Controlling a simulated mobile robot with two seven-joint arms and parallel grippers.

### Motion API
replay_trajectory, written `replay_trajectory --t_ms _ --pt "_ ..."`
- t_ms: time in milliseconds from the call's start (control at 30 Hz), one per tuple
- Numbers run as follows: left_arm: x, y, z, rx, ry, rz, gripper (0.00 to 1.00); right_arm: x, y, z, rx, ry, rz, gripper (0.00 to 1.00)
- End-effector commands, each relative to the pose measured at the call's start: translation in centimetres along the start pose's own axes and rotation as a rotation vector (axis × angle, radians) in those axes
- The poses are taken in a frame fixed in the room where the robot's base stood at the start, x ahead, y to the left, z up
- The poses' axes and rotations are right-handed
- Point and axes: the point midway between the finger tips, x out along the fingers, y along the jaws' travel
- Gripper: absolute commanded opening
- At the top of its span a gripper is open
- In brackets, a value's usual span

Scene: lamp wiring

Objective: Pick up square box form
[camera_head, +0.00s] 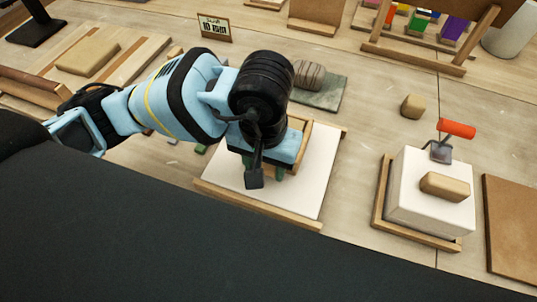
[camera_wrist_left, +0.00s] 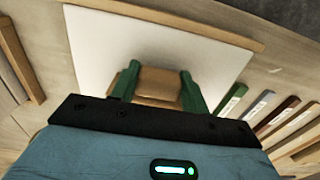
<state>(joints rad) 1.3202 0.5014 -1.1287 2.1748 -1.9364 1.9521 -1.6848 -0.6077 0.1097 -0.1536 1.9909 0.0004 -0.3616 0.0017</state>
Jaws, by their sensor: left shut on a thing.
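The square box form (camera_head: 306,133) is a wooden frame, mostly hidden behind my left gripper in the head view. In the left wrist view its near wooden side (camera_wrist_left: 158,86) sits between two green fingers. My left gripper (camera_head: 263,168) is shut on the form over a white board (camera_head: 313,187). I cannot tell whether the form touches the board. My right gripper is in neither view.
A white block (camera_head: 410,205) in a wooden tray stands to the right, with a tan lump and a red-handled tool on it. A grey striped stone (camera_head: 309,74) lies on a green slab behind the gripper. Colored strips (camera_wrist_left: 270,117) lie beside the board.

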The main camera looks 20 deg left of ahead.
Motion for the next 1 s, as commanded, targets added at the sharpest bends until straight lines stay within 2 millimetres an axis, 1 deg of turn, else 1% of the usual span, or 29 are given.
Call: replay_trajectory --t_ms 400,667,767,1000 --pt "-3.6 0.1 0.0 0.002 0.006 0.003 0.15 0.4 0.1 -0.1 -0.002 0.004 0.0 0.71" --pt "-3.7 2.8 2.2 0.007 0.004 0.004 0.15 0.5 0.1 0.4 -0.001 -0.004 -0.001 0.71" --pt "-3.9 4.2 3.4 0.008 0.005 0.004 0.15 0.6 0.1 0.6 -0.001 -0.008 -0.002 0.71" --pt "-4.4 8.4 7.0 0.008 0.004 0.004 0.15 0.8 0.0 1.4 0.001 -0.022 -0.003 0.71"
